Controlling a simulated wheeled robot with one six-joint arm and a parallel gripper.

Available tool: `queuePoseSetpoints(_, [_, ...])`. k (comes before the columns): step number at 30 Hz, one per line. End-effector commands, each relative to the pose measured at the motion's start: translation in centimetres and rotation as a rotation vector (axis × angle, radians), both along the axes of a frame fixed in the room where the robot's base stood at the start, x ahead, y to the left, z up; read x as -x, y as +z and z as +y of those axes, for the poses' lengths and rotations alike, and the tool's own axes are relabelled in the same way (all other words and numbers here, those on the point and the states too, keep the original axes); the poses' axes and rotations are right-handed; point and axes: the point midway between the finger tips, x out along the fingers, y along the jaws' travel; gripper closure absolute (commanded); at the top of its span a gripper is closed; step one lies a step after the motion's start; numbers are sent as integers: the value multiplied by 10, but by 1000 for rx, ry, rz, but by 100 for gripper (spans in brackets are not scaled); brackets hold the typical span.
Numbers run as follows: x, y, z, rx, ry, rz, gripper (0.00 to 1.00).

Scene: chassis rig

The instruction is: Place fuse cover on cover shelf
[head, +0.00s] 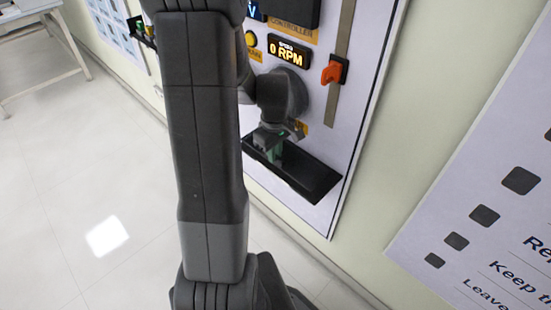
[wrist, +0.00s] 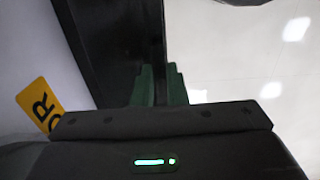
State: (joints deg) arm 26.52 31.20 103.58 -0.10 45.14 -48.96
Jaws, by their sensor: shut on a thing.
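My gripper (head: 273,146) is at the black cover shelf (head: 312,180) on the wall panel, over the shelf's left part. In the wrist view, the two green fingertips of my gripper (wrist: 160,86) stand close together, with a narrow dark strip between them. They are shut on the fuse cover, which is mostly hidden and cannot be told apart from the dark shelf behind it. The shelf also shows in the wrist view as a long black band (wrist: 88,35). I cannot tell whether the cover touches the shelf.
Above the shelf, the panel carries a "0 RPM" display (head: 289,50), a yellow button (head: 251,39) and an orange-red slider handle (head: 333,71). A sign (head: 490,225) is on the wall at the right. The white floor (head: 110,190) at the left is clear; a table stands far left.

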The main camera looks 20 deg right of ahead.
Motion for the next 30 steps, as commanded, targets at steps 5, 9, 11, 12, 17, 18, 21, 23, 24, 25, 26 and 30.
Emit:
queuePoseSetpoints(5, [-1,-26,-2,-1,-1,1,100])
queuePoseSetpoints(9, [-2,-28,-4,1,0,-1,100])
queuePoseSetpoints(11, [-2,-28,-4,1,0,-1,100])
queuePoseSetpoints(12, [-2,-28,-4,1,0,-1,100])
queuePoseSetpoints(17, [-2,-32,-4,1,0,0,100])
queuePoseSetpoints(18, [-2,-31,-4,0,0,0,82])
queuePoseSetpoints(21, [-2,-31,-4,0,0,0,66])
queuePoseSetpoints(23, [-2,-31,-4,0,0,0,66])
queuePoseSetpoints(24, [-2,-31,-3,0,0,0,66])
queuePoseSetpoints(25, [-2,-31,-3,0,0,0,66])
queuePoseSetpoints(26, [-2,-31,-3,0,0,0,66])
queuePoseSetpoints(30, [-2,-29,-4,0,0,0,66])
